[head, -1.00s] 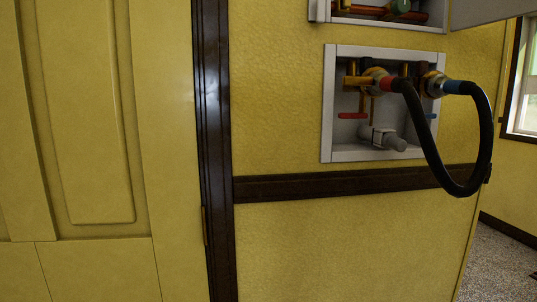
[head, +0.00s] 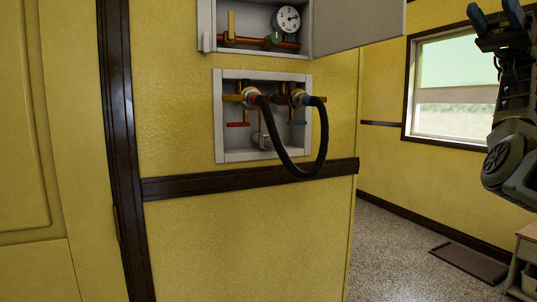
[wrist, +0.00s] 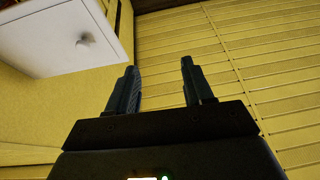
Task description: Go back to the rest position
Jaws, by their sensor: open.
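My gripper (head: 494,14) shows at the upper right of the head view, raised in front of the window, its fingers pointing up. In the wrist view my gripper (wrist: 160,85) has its two dark fingers well apart with nothing between them. It is open and empty. It is apart from the wall boxes in the head view.
A recessed white valve box (head: 218,140) holds taps joined by a looped black hose (head: 277,150). Above it, an open cabinet (head: 207,25) holds a gauge (head: 286,19); its door (head: 355,22) sticks out right. A window (head: 450,90), mat (head: 470,264) and low wooden stand (head: 527,250) are at right.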

